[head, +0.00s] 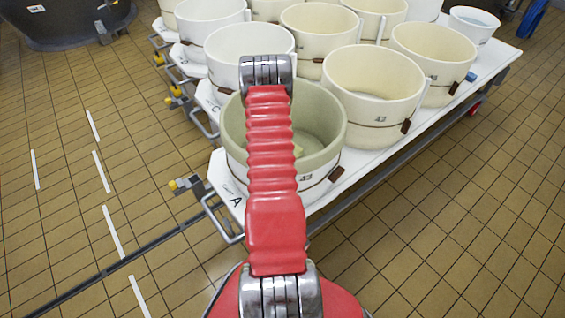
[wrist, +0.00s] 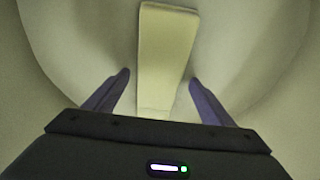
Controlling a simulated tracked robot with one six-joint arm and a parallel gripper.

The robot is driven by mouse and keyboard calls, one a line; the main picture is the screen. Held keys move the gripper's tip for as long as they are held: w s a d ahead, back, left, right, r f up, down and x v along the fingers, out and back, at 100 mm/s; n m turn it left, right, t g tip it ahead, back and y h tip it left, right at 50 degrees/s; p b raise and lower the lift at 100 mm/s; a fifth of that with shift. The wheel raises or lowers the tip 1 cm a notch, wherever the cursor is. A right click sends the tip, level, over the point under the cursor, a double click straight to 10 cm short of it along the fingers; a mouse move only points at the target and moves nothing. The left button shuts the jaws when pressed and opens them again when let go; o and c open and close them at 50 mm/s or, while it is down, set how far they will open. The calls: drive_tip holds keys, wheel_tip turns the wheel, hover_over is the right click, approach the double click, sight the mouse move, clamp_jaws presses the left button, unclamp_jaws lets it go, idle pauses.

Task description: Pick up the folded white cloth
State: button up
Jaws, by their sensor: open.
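The folded white cloth (wrist: 166,45) shows in the wrist view as a long, pale, flat-sided strip, tinted yellowish by the light. It lies inside a round, pale tub (wrist: 60,45). My gripper (wrist: 158,82) is open, with one dark finger on each side of the cloth's near end. I see gaps between the cloth and both fingers. In the head view my arm covers part of the tub marked 43 (head: 322,165). A small pale yellowish patch (head: 298,150) shows inside it, possibly the cloth. My gripper is hidden there.
Several cream tubs stand close together on a white platform (head: 226,178), including one marked 42 (head: 372,85) just right of my arm. Metal handles line the platform's left edge. The tub's curved wall surrounds my gripper. The tiled floor (head: 430,220) at right is clear.

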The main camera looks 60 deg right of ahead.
drive_tip(key=shift+c, duration=0.4)
drive_tip(key=c, duration=1.2)
